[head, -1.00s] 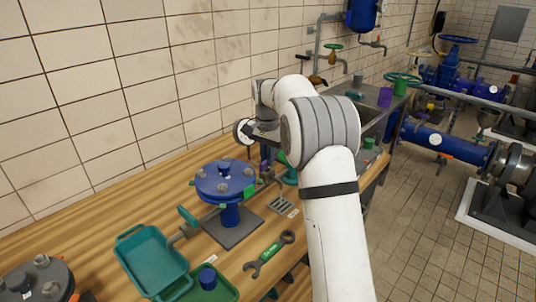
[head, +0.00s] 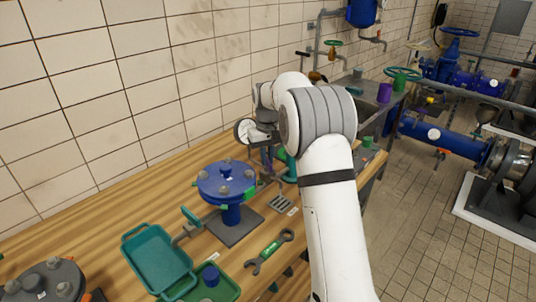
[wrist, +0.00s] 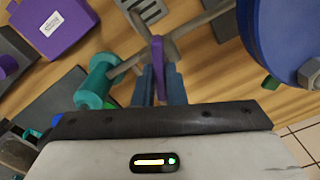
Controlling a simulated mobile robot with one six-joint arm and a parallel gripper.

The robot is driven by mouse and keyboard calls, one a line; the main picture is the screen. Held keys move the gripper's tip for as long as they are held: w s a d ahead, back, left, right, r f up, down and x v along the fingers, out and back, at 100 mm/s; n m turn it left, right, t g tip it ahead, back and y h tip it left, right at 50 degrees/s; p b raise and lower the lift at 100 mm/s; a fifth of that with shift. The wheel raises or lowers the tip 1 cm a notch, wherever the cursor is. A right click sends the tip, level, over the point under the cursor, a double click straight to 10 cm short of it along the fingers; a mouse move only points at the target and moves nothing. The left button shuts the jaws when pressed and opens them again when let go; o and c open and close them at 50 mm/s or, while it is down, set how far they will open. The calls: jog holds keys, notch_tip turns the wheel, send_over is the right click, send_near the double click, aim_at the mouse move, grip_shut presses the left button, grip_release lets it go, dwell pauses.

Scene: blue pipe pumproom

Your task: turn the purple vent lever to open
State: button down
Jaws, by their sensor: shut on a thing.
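The purple vent lever (wrist: 159,60) shows in the wrist view as a narrow upright bar at a grey pipe fitting. My gripper (wrist: 161,78) is shut on it, one bluish finger on each side. In the head view my gripper (head: 267,153) is beyond the blue flanged vessel (head: 228,182), low over the bench. There the lever is mostly hidden by my arm and gripper, so its angle is hard to tell. The vessel's blue rim (wrist: 285,40) is close on the right in the wrist view.
A teal cylinder (wrist: 97,84) sits on the pipe left of the lever. A purple box (wrist: 52,22) lies beyond it. On the wooden bench are a teal tray (head: 157,262), a wrench (head: 270,250) and a slotted plate (head: 280,204). A tiled wall runs behind.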

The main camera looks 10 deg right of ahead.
jog(key=n, duration=0.2)
jog(key=n+p, duration=0.1)
jog(key=n, duration=0.2)
jog(key=shift+w+r+n, duration=0.1)
jog(key=shift+r+n, duration=0.1)
jog(key=shift+n, duration=0.1)
dwell(0.4)
jog(key=c, duration=1.5)
grip_release()
jog(key=shift+f, duration=0.15)
notch_tip(320, 180, up, 8)
jog(key=shift+f+b, duration=0.15)
jog(key=shift+b, duration=0.15)
